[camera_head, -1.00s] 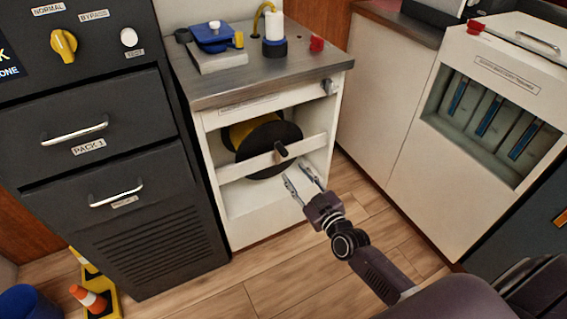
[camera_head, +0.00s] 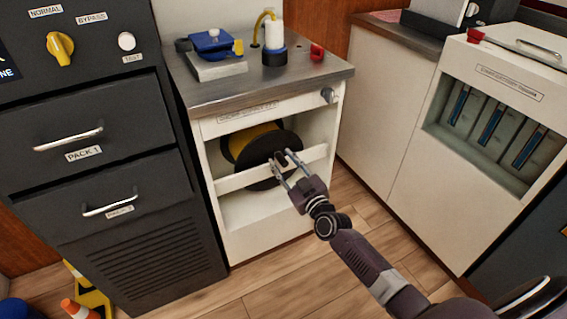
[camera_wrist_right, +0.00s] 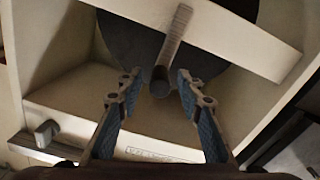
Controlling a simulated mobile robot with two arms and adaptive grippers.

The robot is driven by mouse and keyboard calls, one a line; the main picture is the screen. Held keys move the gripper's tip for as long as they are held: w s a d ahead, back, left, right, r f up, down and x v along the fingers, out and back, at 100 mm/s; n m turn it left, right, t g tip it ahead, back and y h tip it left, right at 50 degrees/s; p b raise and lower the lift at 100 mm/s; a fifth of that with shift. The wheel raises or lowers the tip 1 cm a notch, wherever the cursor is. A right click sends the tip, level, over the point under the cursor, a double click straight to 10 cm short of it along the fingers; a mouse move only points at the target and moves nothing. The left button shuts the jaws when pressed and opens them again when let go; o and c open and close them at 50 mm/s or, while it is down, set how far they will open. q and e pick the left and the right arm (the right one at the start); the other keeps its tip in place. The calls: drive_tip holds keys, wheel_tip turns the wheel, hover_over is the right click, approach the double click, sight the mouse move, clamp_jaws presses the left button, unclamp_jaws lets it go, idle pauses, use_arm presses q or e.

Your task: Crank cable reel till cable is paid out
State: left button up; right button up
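The cable reel (camera_head: 262,143), a black-flanged drum wound with yellow cable, sits inside the open white cabinet behind a white crossbar. Its dark crank handle (camera_head: 281,158) sticks out in front of the crossbar. In the right wrist view the crank handle (camera_wrist_right: 168,62) points toward the camera, its end between my fingertips. My right gripper (camera_head: 283,168) is open around the handle, with a gap showing on both sides; the fingers (camera_wrist_right: 158,92) also show in the right wrist view. My left gripper is not in view.
The white crossbar (camera_head: 232,182) runs across the cabinet opening close to my fingers. The metal top (camera_head: 300,80) carries a blue device and a white bottle. Dark drawers (camera_head: 85,140) stand left, a white cabinet (camera_head: 395,150) right. Wooden floor lies in front.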

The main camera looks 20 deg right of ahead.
clamp_jaws()
idle(0.5)
